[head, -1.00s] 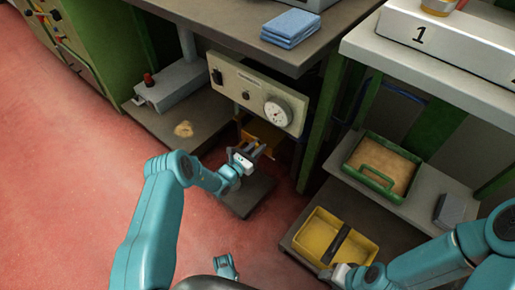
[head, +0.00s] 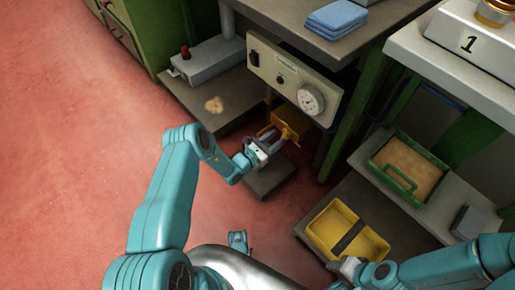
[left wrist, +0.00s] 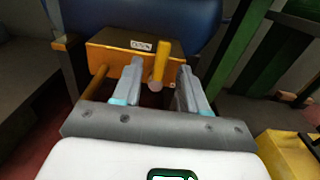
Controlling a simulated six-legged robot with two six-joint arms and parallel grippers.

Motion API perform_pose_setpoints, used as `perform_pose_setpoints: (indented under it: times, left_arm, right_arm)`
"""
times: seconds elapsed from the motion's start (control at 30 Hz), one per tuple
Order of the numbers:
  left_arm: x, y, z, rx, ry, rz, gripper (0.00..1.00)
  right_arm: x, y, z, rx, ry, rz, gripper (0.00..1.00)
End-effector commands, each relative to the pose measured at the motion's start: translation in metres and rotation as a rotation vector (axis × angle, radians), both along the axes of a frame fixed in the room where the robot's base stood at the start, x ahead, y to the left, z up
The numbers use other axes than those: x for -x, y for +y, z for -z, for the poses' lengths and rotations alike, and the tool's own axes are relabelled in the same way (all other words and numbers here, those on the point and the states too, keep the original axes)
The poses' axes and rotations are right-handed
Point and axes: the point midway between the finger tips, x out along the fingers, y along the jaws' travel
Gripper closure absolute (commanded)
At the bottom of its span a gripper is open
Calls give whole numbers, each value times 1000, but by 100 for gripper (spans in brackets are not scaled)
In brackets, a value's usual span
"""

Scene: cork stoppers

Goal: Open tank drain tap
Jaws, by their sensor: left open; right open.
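A yellow tap handle (left wrist: 161,62) hangs in front of a yellow-orange panel (left wrist: 110,52) with a small label, in the left wrist view. A dark blue rounded body, apparently the tank (left wrist: 185,25), is behind it. My left gripper (left wrist: 160,82) is open, with one finger on each side of the handle and gaps visible. In the head view the yellow tap (head: 288,131) is under the bench, at the tips of my left gripper (head: 274,146). My right gripper (head: 345,267) is at the yellow tray, its fingers hardly visible.
A panel with a round gauge (head: 311,99) hangs just above the tap. A green bench leg (head: 345,125) stands to its right. The yellow tray (head: 322,226) and a green tray (head: 425,205) are on shelves at right. Red floor (head: 90,170) is clear at left.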

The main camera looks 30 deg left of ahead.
Motion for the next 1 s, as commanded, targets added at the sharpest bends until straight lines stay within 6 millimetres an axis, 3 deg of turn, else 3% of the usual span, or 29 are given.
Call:
perform_pose_setpoints:
  times: [0.03, 0.2, 0.4, 0.6, 1.0]
  left_arm:
    - [14, 6, -5, 4, 5, -4, 57]
    - [57, 21, -4, 3, 4, -4, 57]
    - [93, 34, -2, 2, 3, -3, 57]
    - [107, 38, -1, 1, 0, -1, 57]
    - [108, 36, -1, 0, 5, 12, 57]
  right_arm:
    - [1, 1, -11, -1, 2, -5, 57]
    - [5, 4, -24, -4, 8, -18, 57]
    - [7, 7, -31, -5, 12, -27, 57]
    - [8, 7, -33, -6, 13, -30, 57]
    - [7, 7, -34, -6, 13, -29, 57]
